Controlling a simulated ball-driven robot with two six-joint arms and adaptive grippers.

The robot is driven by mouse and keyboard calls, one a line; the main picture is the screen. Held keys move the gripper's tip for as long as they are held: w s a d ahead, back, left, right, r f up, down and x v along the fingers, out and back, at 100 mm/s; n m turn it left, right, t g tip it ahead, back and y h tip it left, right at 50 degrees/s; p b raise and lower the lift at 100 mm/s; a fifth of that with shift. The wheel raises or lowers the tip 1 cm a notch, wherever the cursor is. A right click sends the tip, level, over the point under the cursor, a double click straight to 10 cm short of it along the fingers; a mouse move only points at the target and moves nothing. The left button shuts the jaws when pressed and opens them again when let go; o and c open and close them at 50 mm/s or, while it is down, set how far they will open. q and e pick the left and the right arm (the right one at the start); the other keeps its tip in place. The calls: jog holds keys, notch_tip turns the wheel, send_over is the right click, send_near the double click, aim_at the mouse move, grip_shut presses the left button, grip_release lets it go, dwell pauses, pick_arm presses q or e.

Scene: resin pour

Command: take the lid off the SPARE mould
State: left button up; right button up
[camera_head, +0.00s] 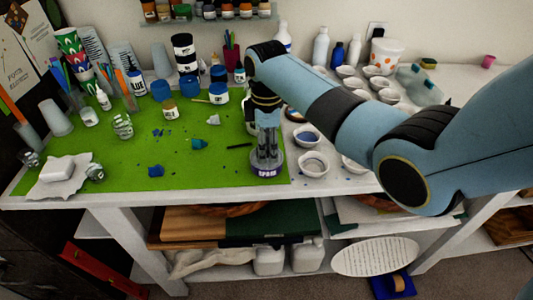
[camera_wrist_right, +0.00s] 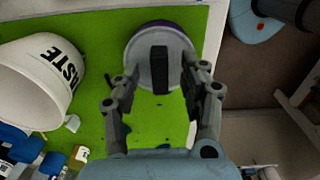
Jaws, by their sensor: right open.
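The SPARE mould (camera_head: 265,171) is a low round pot with a dark purple lettered band, standing near the front edge of the green mat. Its grey round lid (camera_wrist_right: 145,72) shows in the right wrist view with a black upright handle (camera_wrist_right: 160,66) across its middle. The lid sits on the mould, with a dark purple rim showing around it. My right gripper (camera_head: 267,152) points down right over the lid. Its fingers (camera_wrist_right: 160,88) are open, one on each side of the handle, with no visible grip on it. My left gripper is out of view.
Small white bowls (camera_head: 312,164) stand right of the mould. Blue scraps and a dark stick (camera_head: 239,145) lie on the green mat (camera_head: 215,173). Jars and bottles line the back.

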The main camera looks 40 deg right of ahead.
aim_at(267, 148)
jog(key=shift+c, duration=0.4)
grip_shut()
jog(key=shift+r, duration=0.1)
jog(key=shift+r, duration=0.55)
notch_tip(267, 148, up, 3)
jog(key=shift+s+r+b, duration=0.1)
jog(key=shift+b, duration=0.2)
jog(key=s+r, duration=0.6)
jog(key=s, duration=0.5)
jog(key=shift+s+d+r+p, duration=0.25)
jog(key=shift+d+r+p, duration=0.05)
jog(key=shift+d+p, duration=0.15)
